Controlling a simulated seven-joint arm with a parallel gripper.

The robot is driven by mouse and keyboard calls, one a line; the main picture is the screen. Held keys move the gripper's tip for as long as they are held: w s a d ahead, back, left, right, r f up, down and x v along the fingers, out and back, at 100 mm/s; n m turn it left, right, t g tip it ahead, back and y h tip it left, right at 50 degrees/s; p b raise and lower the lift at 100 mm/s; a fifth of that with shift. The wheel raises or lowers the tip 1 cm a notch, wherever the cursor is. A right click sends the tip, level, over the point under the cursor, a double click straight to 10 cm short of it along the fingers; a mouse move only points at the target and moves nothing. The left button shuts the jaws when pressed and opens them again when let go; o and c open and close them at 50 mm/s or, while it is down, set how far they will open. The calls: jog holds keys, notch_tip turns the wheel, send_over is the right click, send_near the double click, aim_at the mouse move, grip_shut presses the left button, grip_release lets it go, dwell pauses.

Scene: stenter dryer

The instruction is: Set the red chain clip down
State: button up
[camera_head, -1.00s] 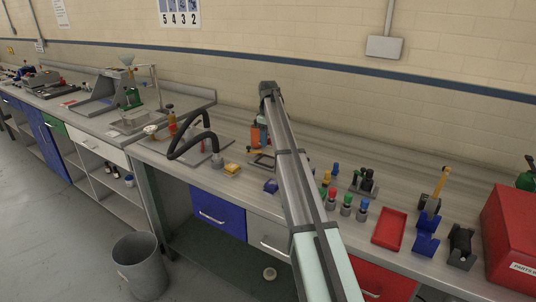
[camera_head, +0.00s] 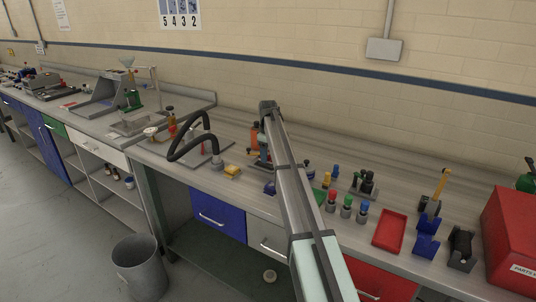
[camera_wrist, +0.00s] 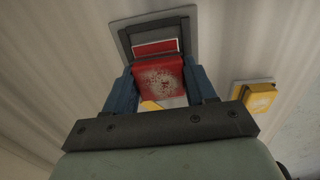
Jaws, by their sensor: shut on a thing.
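In the wrist view my gripper (camera_wrist: 159,88) has its two blue fingers on either side of the red chain clip (camera_wrist: 158,76), shut on it. The clip is a red block with a pale, speckled worn patch on its face. Just beyond it is a grey square frame or holder (camera_wrist: 124,40) with a red and white area inside. I cannot tell whether the clip touches it. A small bit of yellow shows below the clip between the fingers. In the head view my arm hides most of the gripper and the clip.
A yellow block on a pale pad (camera_wrist: 259,97) lies right of the gripper; it shows on the bench (camera_head: 232,172) too. A black curved hose (camera_head: 190,143) stands left.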

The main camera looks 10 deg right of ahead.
jog(key=shift+f, duration=0.45)
jog(key=o, duration=1.2)
notch_tip(320, 180, up, 13)
jog(key=shift+r, duration=0.1)
